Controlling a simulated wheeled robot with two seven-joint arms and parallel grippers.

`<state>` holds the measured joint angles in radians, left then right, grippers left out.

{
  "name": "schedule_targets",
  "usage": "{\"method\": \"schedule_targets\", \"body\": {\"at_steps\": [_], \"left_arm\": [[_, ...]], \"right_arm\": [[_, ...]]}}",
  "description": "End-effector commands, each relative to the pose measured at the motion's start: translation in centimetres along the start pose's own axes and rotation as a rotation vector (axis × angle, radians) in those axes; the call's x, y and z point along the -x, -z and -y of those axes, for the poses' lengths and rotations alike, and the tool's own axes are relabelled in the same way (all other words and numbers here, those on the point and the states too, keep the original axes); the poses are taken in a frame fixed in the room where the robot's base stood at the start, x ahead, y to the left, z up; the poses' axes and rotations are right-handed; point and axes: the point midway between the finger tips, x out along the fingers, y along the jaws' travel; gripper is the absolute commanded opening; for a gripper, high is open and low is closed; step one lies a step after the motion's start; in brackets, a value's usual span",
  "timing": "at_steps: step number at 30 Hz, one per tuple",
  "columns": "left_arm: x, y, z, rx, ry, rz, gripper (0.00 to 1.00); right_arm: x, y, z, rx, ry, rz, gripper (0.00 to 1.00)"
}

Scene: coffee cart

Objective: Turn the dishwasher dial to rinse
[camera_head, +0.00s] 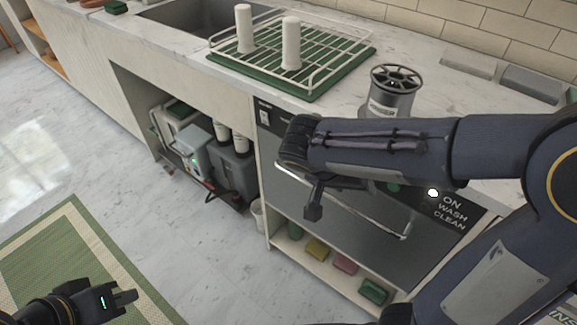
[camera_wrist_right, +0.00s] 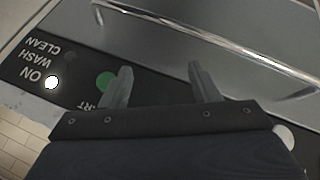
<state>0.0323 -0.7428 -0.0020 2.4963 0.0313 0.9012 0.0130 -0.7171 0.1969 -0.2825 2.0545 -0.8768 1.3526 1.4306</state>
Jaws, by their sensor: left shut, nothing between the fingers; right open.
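The dishwasher (camera_head: 330,225) is built in under the counter, with a dark control panel (camera_head: 456,212) along its top edge. The panel reads ON, WASH and CLEAN, with a white light lit beside ON. My right gripper (camera_head: 314,210) is in front of the dishwasher; in the right wrist view its two fingers (camera_wrist_right: 163,82) are apart and empty over the panel. A green button (camera_wrist_right: 106,82) is beside the left finger there. A pale round part (camera_wrist_right: 285,136), perhaps the dial, shows partly behind the gripper body. No rinse mark is readable. My left gripper (camera_head: 130,296) is shut and empty, low at the left.
The dishwasher's bar handle (camera_head: 375,220) runs across its front below the panel. On the counter stand a green-based rack (camera_head: 325,80) with white cylinders and a metal canister (camera_head: 393,88). A low shelf (camera_head: 325,270) holds several coloured items. Open floor lies to the left.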

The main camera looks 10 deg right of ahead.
Motion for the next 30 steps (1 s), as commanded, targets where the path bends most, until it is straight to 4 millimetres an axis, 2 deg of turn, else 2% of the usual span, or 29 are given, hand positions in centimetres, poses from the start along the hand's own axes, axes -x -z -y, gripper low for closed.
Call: {"method": "schedule_targets", "body": {"at_steps": [1, 3, 6, 9, 12, 17, 30], "left_arm": [[-3.0, -1.5, 1.4, 0.000, 0.000, 0.000, 0.00], [-4.8, -2.4, 2.2, 0.000, 0.000, 0.001, 0.00], [-6.8, -3.4, 3.1, 0.000, 0.000, 0.001, 0.00], [-8.1, -4.1, 3.7, 0.000, 0.000, 0.000, 0.00], [-8.7, -4.4, 4.0, 0.000, 0.000, 0.000, 0.00], [-8.8, -4.5, 4.0, 0.000, 0.000, 0.000, 0.00], [-9.3, -4.7, 4.2, 0.000, 0.000, 0.000, 0.00]], "right_arm": [[-1.6, -0.3, 3.4, -0.040, -0.060, -0.131, 0.56], [-1.1, 0.7, 6.6, -0.140, -0.107, -0.332, 0.56], [1.0, 1.2, 10.9, -0.280, -0.099, -0.612, 0.56], [3.6, 0.9, 14.2, -0.393, -0.037, -0.834, 0.56], [5.6, 0.4, 16.1, -0.467, 0.027, -0.972, 0.56], [6.6, 0.7, 16.9, -0.509, 0.068, -1.041, 0.56], [3.2, 6.0, 15.6, -0.508, 0.066, -1.035, 0.56]]}}
